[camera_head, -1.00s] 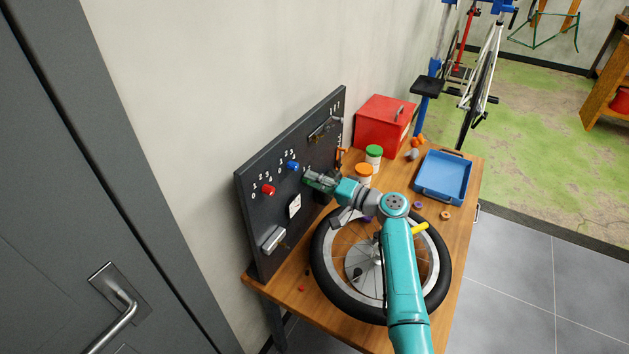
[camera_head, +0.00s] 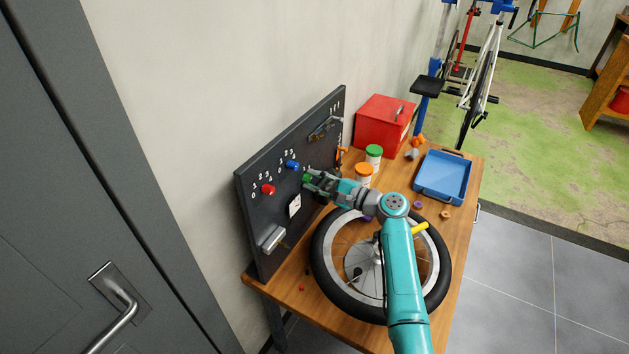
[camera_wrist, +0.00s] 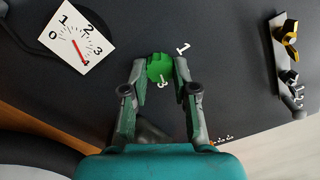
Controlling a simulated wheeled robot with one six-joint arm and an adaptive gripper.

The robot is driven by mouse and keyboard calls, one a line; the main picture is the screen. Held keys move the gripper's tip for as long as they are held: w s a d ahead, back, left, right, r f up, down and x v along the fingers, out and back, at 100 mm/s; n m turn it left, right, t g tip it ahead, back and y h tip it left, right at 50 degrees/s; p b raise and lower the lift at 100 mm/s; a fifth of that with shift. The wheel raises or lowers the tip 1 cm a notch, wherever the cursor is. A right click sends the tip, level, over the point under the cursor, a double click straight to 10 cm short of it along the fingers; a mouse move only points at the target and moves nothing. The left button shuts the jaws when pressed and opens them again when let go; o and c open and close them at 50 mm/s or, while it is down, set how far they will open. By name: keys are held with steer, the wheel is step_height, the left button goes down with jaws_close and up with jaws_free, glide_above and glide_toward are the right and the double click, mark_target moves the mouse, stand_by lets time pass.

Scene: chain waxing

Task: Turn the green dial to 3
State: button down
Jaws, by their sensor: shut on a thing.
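The green dial (camera_wrist: 159,67) sits on the dark upright panel (camera_wrist: 225,90). In the wrist view my gripper (camera_wrist: 160,74) is shut on it, one finger on each side. A white "1" shows at its upper right and a white "3" just below it, between the fingers. I cannot make out a pointer mark on the dial. In the head view only a little of the green dial (camera_head: 306,178) shows past my gripper (camera_head: 312,182). A red dial (camera_head: 268,189) and a blue dial (camera_head: 292,165) stand to its left on the panel.
A white gauge card (camera_wrist: 75,38) with a red needle is on the panel close by. A wheel (camera_head: 322,270) lies on the wooden bench under my arm.

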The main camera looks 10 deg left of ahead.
steer(key=shift+m, duration=1.1)
steer(key=shift+f, duration=0.1)
steer(key=c, duration=0.9)
jaws_free()
steer(key=shift+d, duration=0.1)
steer(key=v, duration=1.2)
